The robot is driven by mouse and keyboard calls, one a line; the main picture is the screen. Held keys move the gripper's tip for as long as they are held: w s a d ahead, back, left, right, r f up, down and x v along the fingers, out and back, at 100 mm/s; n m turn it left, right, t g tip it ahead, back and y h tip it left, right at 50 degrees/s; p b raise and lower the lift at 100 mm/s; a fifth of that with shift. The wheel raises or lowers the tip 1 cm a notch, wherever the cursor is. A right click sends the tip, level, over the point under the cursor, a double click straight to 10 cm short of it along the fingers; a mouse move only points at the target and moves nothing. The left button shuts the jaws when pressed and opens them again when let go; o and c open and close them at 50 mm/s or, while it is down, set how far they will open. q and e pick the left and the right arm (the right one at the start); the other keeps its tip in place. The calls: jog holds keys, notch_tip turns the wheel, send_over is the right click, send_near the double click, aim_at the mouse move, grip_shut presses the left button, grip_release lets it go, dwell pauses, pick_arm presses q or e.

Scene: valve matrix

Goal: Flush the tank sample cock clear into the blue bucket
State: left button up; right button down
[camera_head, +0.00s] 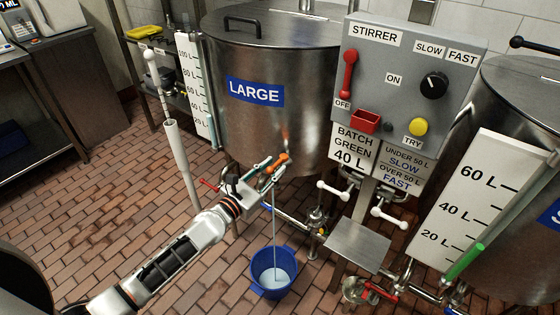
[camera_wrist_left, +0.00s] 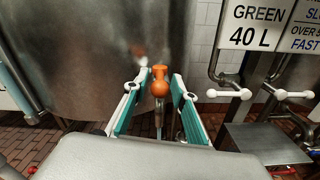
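The sample cock with its orange handle (camera_head: 279,160) sits low on the front of the tank marked LARGE (camera_head: 270,60). A thin pale stream (camera_head: 274,225) runs down from it into the blue bucket (camera_head: 257,274) on the floor. Pale liquid shows in the bucket. My left gripper (camera_head: 264,167) is at the cock. In the left wrist view, its two teal fingers (camera_wrist_left: 156,98) stand apart on either side of the orange handle (camera_wrist_left: 159,80), with gaps showing on both sides. My right gripper is not in view.
A stirrer panel (camera_head: 405,75) with a red lever, black knob and yellow button stands right of the tank. White-handled valves (camera_head: 333,190) and a small metal table (camera_head: 357,246) are below it. A white pole (camera_head: 180,160) stands left. Brick floor is open at left.

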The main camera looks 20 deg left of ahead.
aim_at(282, 159)
pick_arm(q)
jog(key=shift+x, duration=2.1)
jog(key=shift+c, duration=0.2)
grip_shut()
